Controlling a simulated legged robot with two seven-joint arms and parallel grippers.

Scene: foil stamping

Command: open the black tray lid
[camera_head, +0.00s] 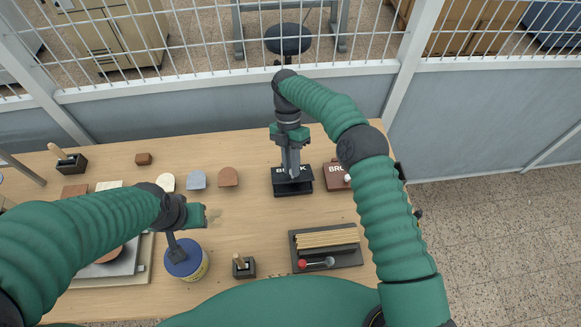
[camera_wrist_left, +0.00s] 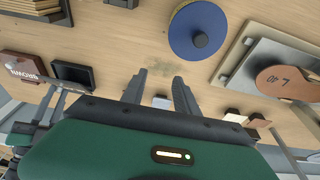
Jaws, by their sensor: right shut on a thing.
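The black tray (camera_head: 293,190) sits at the back right of the table. Its lid (camera_head: 279,172), with partly covered white lettering, stands at the far side and looks raised above a dark tray part, though its exact angle is hard to tell. My right gripper (camera_head: 292,174) comes down from above, shut on the lid. The fingers hide the middle of the lettering. The black tray also shows in the left wrist view (camera_wrist_left: 73,76). My left gripper (camera_wrist_left: 160,82) is open and empty, over the table near the blue-lidded tin (camera_head: 184,258), away from the tray.
A brown tray (camera_head: 333,177) stands close to the right of the black tray. A dark tray with wooden strips (camera_head: 325,240) lies nearer to me. Several coloured leather pieces (camera_head: 228,177) lie to the left. A small black holder (camera_head: 244,267) stands in front. The table middle is clear.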

